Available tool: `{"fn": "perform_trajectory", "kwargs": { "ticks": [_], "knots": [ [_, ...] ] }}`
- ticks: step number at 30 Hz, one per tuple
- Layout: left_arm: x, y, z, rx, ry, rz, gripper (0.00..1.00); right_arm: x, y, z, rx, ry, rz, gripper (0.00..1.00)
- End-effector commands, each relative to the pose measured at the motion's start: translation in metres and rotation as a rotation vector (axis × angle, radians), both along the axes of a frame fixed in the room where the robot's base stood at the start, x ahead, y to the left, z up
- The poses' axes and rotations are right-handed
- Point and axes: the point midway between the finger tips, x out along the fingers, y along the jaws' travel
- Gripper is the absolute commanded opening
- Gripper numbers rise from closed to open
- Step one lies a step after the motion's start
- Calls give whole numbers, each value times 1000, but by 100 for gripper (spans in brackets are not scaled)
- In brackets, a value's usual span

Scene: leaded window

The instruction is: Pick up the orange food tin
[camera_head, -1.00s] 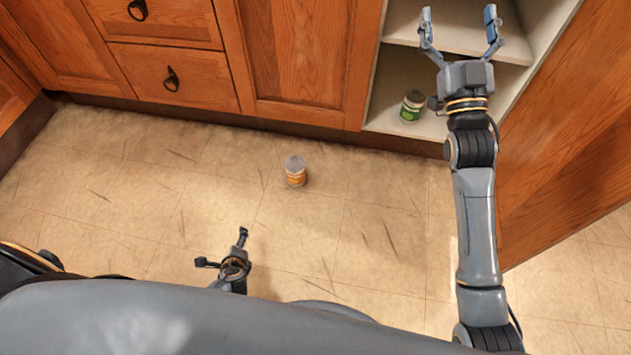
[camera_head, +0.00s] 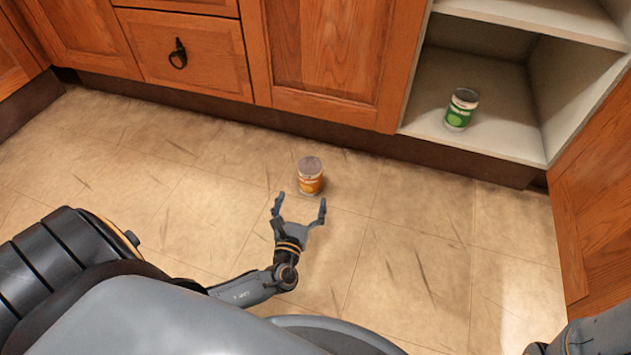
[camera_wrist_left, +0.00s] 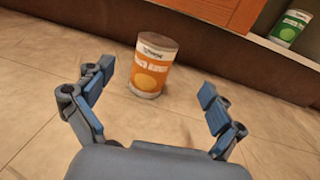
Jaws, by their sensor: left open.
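The orange food tin (camera_head: 310,177) stands upright on the tiled floor in front of the cabinets. It has an orange label with a white band and a grey top. In the left wrist view the tin (camera_wrist_left: 152,66) is just ahead of the fingers, near the middle of the gap. My left gripper (camera_head: 299,205) is open and empty, low over the floor, with its fingers pointing at the tin. In the left wrist view the two blue-padded fingers (camera_wrist_left: 157,92) are spread apart, and the tin appears beyond their tips. My right gripper is not in view.
A green tin (camera_head: 461,109) stands in the open cabinet (camera_head: 424,118) at the right; it also shows in the left wrist view (camera_wrist_left: 290,28). Closed wooden cabinet fronts (camera_head: 330,55) run behind the orange tin. The floor (camera_head: 410,250) around it is clear.

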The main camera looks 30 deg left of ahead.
Motion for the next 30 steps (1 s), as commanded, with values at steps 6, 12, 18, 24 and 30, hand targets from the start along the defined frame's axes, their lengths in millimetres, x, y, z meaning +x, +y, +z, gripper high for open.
{"fn": "perform_trajectory", "kwargs": {
  "ticks": [6, 12, 18, 24, 30],
  "knots": [
    [42, 16, -3, -3, -4, 1, 94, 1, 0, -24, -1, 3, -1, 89],
    [61, 24, -1, -3, 0, 1, 94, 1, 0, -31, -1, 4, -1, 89],
    [79, 32, -2, -4, -4, 1, 94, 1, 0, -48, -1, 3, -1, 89],
    [104, 44, 1, -5, -2, 2, 94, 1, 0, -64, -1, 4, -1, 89],
    [110, 46, 4, -4, 2, 1, 94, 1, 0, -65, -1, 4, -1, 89]
  ]
}}
